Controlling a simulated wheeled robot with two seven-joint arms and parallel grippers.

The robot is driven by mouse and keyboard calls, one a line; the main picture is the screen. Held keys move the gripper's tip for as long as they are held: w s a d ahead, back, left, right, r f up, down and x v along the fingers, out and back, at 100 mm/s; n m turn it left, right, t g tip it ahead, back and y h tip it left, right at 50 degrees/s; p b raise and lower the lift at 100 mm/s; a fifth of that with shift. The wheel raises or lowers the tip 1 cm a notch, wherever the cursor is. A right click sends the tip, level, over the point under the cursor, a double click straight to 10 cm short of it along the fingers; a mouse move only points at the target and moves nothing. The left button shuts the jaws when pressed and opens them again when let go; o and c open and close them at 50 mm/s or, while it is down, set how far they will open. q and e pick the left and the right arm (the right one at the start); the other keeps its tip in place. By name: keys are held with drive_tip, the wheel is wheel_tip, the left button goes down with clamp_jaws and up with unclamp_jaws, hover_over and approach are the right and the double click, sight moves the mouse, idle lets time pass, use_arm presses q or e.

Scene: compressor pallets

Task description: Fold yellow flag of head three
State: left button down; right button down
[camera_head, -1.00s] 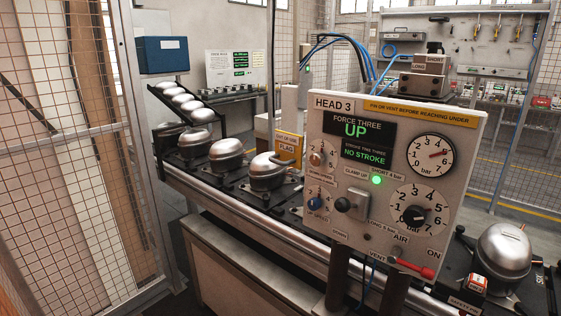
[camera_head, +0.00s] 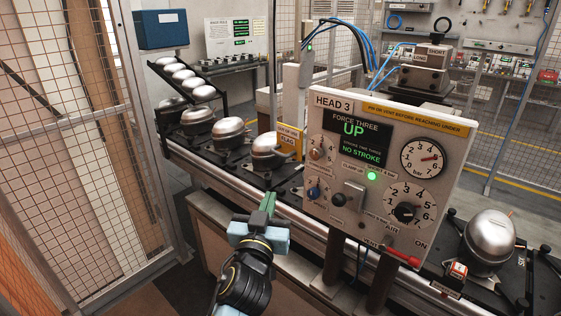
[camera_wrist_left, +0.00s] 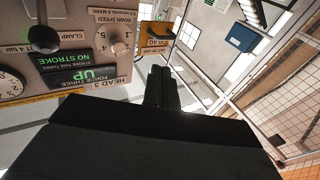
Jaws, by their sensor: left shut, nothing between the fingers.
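The yellow flag (camera_head: 289,139) stands upright at the left edge of the Head 3 panel (camera_head: 385,165), with a white label lettered FLAG on it. The flag also shows upside down in the left wrist view (camera_wrist_left: 157,31), beyond the fingers. My left gripper (camera_head: 268,203) is in front of the conveyor, below the flag and left of the panel. Its green-tipped fingers are shut and empty, pointing up and away, apart from the flag. The fingers show in the left wrist view (camera_wrist_left: 162,88). My right gripper is not in view.
Silver compressors (camera_head: 265,155) stand on black pallets along the conveyor (camera_head: 205,170). The panel carries a clamp lever (camera_head: 348,197), dials and a red-handled vent valve (camera_head: 402,256). Another compressor (camera_head: 488,238) is at the right. A mesh fence (camera_head: 65,120) stands at the left.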

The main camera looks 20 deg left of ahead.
use_arm(q)
drive_tip(key=p+x, duration=0.2)
drive_tip(key=x, duration=1.1)
drive_tip(key=shift+w+p, duration=0.2)
drive_tip(key=shift+p, duration=0.1)
drive_tip(key=shift+w+f, duration=0.1)
